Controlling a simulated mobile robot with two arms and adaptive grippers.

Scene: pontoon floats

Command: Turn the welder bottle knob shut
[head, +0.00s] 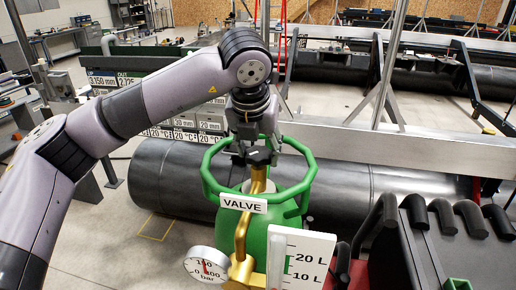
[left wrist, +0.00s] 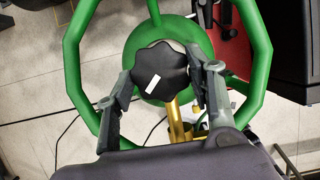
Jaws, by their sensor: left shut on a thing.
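The black lobed welder bottle knob (left wrist: 160,72) sits at the top of the brass valve, and a white mark shows on its face. In the head view the knob (head: 260,157) is partly hidden under my gripper. My left gripper (left wrist: 160,85) is shut on the knob, with one finger on each side of it. In the head view the left gripper (head: 254,145) points straight down inside the green guard ring (head: 308,185). The green bottle (head: 285,212) stands below, with a brass pipe (head: 243,225) and a "VALVE" label (head: 243,203). My right gripper is not in view.
The green ring closely surrounds my gripper. A pressure gauge (head: 207,266) and a litre scale (head: 300,258) stand in front of the bottle. A large black pontoon tube (head: 165,180) lies behind. Dark equipment with rounded black parts (head: 440,225) stands at the right.

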